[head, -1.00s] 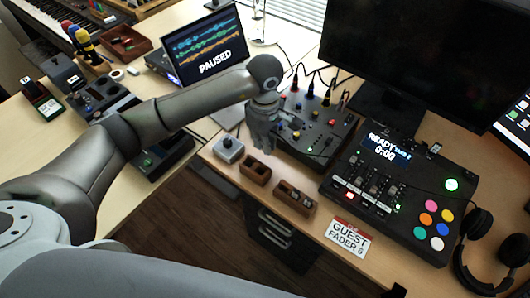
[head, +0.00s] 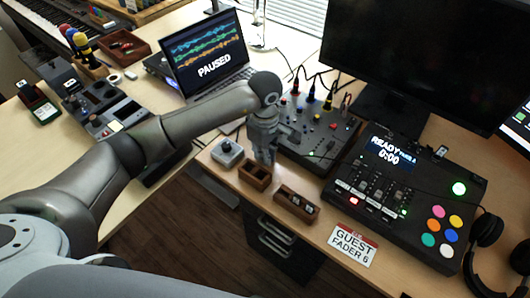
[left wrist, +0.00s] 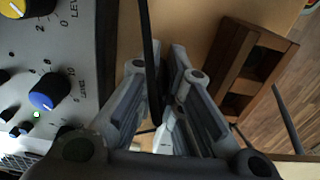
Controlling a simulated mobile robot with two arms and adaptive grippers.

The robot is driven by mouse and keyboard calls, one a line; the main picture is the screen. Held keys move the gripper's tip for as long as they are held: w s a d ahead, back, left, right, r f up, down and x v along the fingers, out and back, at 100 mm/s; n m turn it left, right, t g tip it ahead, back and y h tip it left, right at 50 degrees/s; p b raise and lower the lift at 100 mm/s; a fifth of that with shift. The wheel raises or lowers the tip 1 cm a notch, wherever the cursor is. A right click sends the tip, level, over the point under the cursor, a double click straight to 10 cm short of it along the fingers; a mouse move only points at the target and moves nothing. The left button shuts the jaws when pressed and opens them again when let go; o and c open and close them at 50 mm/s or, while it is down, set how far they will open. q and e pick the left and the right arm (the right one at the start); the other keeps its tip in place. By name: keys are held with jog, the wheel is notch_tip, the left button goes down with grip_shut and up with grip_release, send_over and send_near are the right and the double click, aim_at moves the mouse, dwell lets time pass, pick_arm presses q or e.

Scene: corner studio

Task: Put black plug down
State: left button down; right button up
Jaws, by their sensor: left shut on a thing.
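My left gripper (head: 265,156) hangs pointing down at the near left edge of the mixer (head: 315,130), just behind a small open wooden box (head: 254,177). It is shut on the black plug, which the fingers mostly hide. In the left wrist view the left gripper (left wrist: 172,88) has a thin black cable (left wrist: 149,40) running up from between its fingers. The wooden box (left wrist: 238,68), with its compartments, is to the right of the fingers there, apart from them. My right gripper is not in view.
A second wooden box (head: 296,205) holding small items stands to the right. A grey box with a knob (head: 227,152) stands to the left. The fader console (head: 400,195) and a guest card (head: 352,245) are further right. The desk's front edge is close to the boxes.

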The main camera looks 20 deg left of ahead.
pick_arm(q)
jog(key=shift+f, duration=0.2)
jog(key=c, duration=1.6)
grip_release()
jog(key=shift+r, duration=0.15)
jog(key=shift+r+p, duration=0.25)
jog(key=shift+p, duration=0.05)
notch_tip(320, 180, up, 11)
jog(key=p, duration=0.6)
jog(key=shift+r, duration=0.1)
jog(key=shift+r+p, duration=0.35)
jog(key=shift+r, duration=0.3)
